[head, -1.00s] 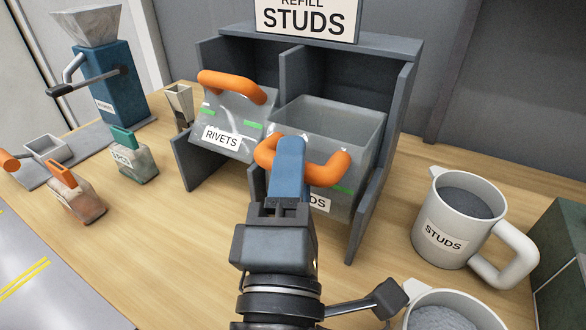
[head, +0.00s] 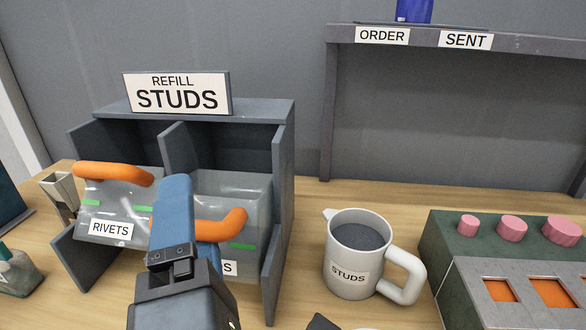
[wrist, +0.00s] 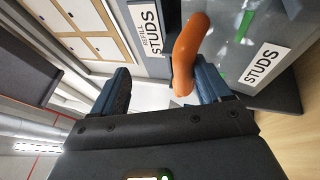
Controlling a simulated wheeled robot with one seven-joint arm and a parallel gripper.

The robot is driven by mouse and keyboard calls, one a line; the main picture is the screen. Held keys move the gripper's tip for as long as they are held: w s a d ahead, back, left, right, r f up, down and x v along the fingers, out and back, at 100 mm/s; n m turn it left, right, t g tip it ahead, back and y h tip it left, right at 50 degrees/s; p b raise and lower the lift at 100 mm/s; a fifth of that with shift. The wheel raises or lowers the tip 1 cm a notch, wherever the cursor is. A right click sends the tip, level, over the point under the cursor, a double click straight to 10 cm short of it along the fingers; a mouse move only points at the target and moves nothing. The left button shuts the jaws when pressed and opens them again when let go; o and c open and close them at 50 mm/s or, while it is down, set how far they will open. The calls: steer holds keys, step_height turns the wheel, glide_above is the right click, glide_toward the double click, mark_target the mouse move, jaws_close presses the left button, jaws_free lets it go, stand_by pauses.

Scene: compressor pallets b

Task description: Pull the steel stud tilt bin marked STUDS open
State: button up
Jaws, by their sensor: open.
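The grey steel bin marked STUDS (head: 255,205) is in the right bay of the cabinet, tilted forward with its open top showing. Its orange handle (head: 228,226) sits lower than the rivet bin's handle. My gripper (head: 174,188) is in front of the bin and covers the left part of the handle and most of the label. In the wrist view my gripper (wrist: 163,74) is open, and the orange handle (wrist: 190,45) reaches between its fingers, closer to the right one. The STUDS label (wrist: 265,64) shows there too. I cannot tell whether a finger touches the handle.
The RIVETS bin (head: 115,205) is in the left bay. A REFILL STUDS sign (head: 177,93) stands on the cabinet. A mug marked STUDS (head: 350,278) stands to the right, beside a green box with pink knobs (head: 512,228). Bare wood lies between cabinet and mug.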

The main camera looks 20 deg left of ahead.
steer(key=o, duration=0.4)
steer(key=shift+t, duration=0.3)
steer(key=d+r, duration=0.1)
steer(key=d+r+p, duration=0.1)
steer(key=d+r, duration=0.2)
steer(key=d, duration=0.1)
steer(key=shift+w+d+r, duration=0.15)
steer(key=shift+w+r, duration=0.1)
steer(key=shift+r, duration=0.05)
steer(key=d, duration=0.1)
steer(key=d+r, duration=0.1)
steer(key=d, duration=0.2)
steer(key=shift+s+r+p, duration=0.1)
steer(key=shift+r+p, duration=0.3)
steer(key=c, duration=0.7)
steer(key=shift+d+r, duration=0.3)
steer(key=shift+d, duration=0.3)
steer(key=shift+c, duration=0.2)
